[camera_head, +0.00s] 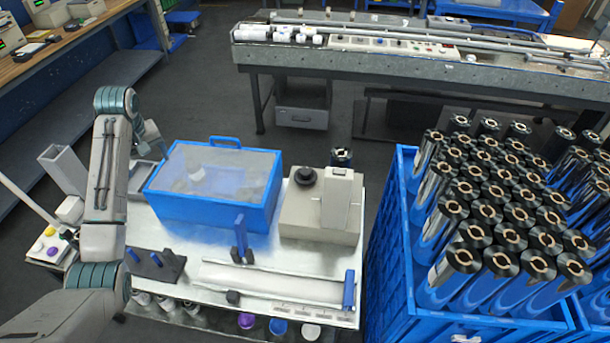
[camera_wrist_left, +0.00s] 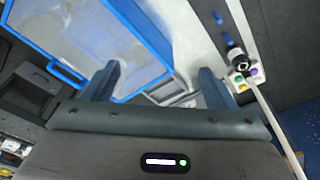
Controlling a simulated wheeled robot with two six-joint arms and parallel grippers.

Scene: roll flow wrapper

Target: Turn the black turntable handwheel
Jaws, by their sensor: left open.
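The black handwheel (camera_head: 305,176) is a small round knob on top of a beige machine box (camera_head: 318,218), right of the blue clear-lidded box. It is not seen in the left wrist view. My left gripper (camera_head: 150,145) is at the left end of the blue box, well left of the handwheel, and partly hidden behind my arm. In the left wrist view its two fingers (camera_wrist_left: 157,86) are spread apart with nothing held between them. My right gripper is not in view.
The blue box (camera_head: 210,222) stands between my left gripper and the beige machine. A blue crate (camera_head: 400,265) of dark rolls stands to the right. A blue upright (camera_head: 239,235) rises from the table front. A long conveyor bench (camera_head: 400,68) lies behind, across open floor.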

